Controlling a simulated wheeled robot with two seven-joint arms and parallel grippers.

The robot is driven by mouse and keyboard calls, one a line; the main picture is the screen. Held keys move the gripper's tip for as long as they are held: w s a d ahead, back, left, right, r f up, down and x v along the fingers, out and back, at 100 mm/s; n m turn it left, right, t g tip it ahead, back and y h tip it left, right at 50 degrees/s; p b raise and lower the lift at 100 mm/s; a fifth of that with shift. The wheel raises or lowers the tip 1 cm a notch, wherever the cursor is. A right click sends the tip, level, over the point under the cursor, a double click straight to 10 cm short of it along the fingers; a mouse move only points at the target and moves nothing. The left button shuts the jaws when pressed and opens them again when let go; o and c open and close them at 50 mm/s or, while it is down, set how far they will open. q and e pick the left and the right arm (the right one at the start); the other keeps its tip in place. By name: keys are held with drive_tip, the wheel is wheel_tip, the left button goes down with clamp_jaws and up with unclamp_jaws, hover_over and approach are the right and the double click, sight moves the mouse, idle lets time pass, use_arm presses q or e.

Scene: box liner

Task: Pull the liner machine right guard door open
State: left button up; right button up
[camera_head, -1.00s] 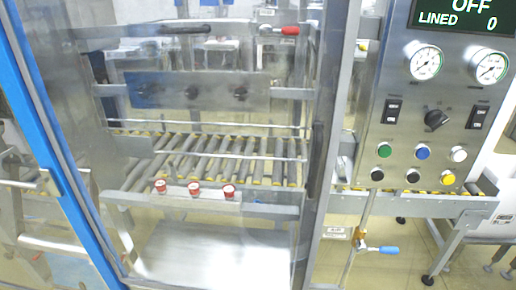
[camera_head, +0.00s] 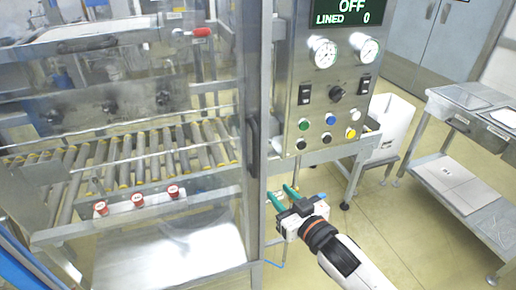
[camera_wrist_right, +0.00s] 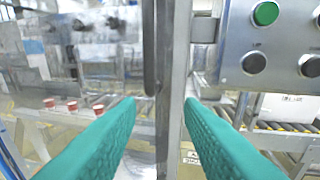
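The right guard door (camera_head: 165,236) of the liner machine is a clear panel in a metal frame, and looks shut against the post beside the control panel. Its dark upright handle (camera_head: 253,145) is at the door's right edge; the handle also shows in the right wrist view (camera_wrist_right: 149,48). My right gripper (camera_head: 280,193) is below and right of the handle, apart from it. In the wrist view its two green fingers (camera_wrist_right: 160,101) are spread with nothing between them, and the handle's lower end appears above the left fingertip. My left gripper is not in view.
The control panel (camera_head: 309,95) with gauges, switches and coloured buttons is right of the door. Rollers (camera_head: 150,155) and red buttons (camera_head: 173,191) show behind the clear panel. A metal table (camera_head: 480,165) stands at the right. Open floor (camera_head: 385,235) lies between.

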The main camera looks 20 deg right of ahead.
drive_tip(key=t, duration=0.1)
approach(257, 158)
drive_tip(key=s, duration=0.1)
drive_tip(key=shift+y, duration=0.3)
drive_tip(key=p+x, duration=0.1)
drive_tip(key=x, duration=0.4)
drive_tip(key=p+x, duration=0.2)
drive_tip(key=x, duration=0.3)
drive_tip(key=shift+w+d+r, duration=0.15)
drive_tip(key=shift+w+d, duration=0.05)
drive_tip(key=shift+w, duration=0.05)
drive_tip(key=shift+w+a, duration=0.1)
drive_tip(key=shift+w, duration=0.6)
drive_tip(key=shift+c, duration=0.3)
clamp_jaws()
